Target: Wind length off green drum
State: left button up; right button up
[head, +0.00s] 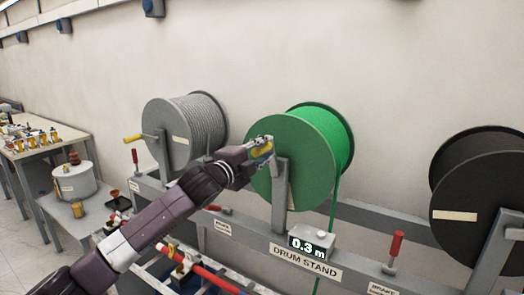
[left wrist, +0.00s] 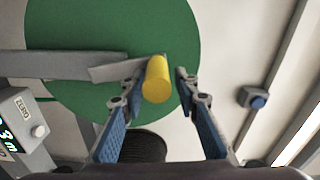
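The green drum (head: 300,150) sits on the drum stand (head: 345,212), with green cable (head: 333,205) running down from it behind the length counter. The counter (head: 312,243) reads 0.3 m. My left gripper (head: 262,148) is at the drum's near face, around its yellow crank handle. In the left wrist view the yellow handle (left wrist: 157,80) lies between the open fingers (left wrist: 160,82), close to the left fingertip, with a gap to the right one. The green drum face (left wrist: 90,25) is behind it. My right gripper is not in view.
A grey drum (head: 187,130) with its own yellow crank is on the left and a black drum (head: 475,195) on the right. Red-handled levers (head: 396,245) rise from the stand. A bench (head: 30,145) with small parts stands at the far left.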

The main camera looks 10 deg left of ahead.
pick_arm(q)
jog(key=shift+o, duration=0.5)
jog(key=shift+d, duration=0.1)
jog(key=shift+a+f, duration=0.15)
jog(key=shift+a, duration=0.1)
jog(key=shift+s+a+f, duration=0.1)
jog(key=shift+s+a, duration=0.2)
jog(key=shift+s, duration=0.2)
jog(key=v, duration=1)
jog(key=shift+s+d, duration=0.25)
jog(key=shift+s, duration=0.25)
